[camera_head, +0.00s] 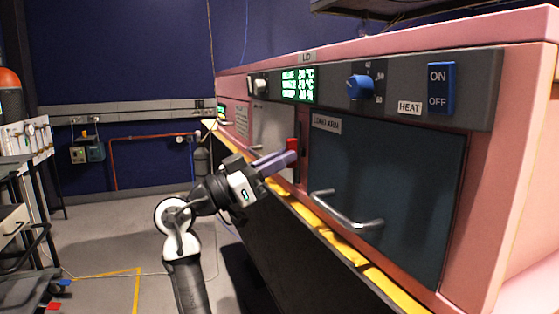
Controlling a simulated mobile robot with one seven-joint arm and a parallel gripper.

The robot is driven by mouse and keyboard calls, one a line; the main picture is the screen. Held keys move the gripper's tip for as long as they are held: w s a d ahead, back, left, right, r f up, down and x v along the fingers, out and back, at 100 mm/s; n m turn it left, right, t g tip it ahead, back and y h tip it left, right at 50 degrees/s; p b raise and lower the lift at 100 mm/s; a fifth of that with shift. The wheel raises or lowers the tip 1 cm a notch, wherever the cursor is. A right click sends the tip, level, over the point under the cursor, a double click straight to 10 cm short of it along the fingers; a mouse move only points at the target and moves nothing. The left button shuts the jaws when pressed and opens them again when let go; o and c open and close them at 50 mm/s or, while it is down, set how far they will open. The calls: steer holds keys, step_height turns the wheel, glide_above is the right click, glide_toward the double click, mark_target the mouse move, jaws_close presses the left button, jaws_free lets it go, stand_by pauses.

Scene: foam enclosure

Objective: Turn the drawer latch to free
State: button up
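A small red piece (292,145), which looks like the latch, sits on the pink unit's front at the left edge of the dark drawer front (400,180). The drawer front looks closed and has a silver bar handle (345,212). My gripper (290,158) reaches up and right, with its grey-purple fingers at the lower part of the red piece. The fingers overlap it in this view, so I cannot tell whether they touch it. They hide its lower part, and I cannot see whether there is a gap between them.
A yellow padded strip (320,222) runs below the drawer. A blue knob (360,86) and a blue ON/OFF switch (441,88) are on the grey panel above. A grey panel (272,125) lies left of the latch. The floor at left is mostly clear.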

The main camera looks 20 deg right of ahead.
steer(key=o, duration=0.4)
steer(key=shift+c, duration=0.2)
steer(key=v, duration=1.3)
steer(key=shift+a, duration=0.4)
steer(key=shift+f, duration=0.1)
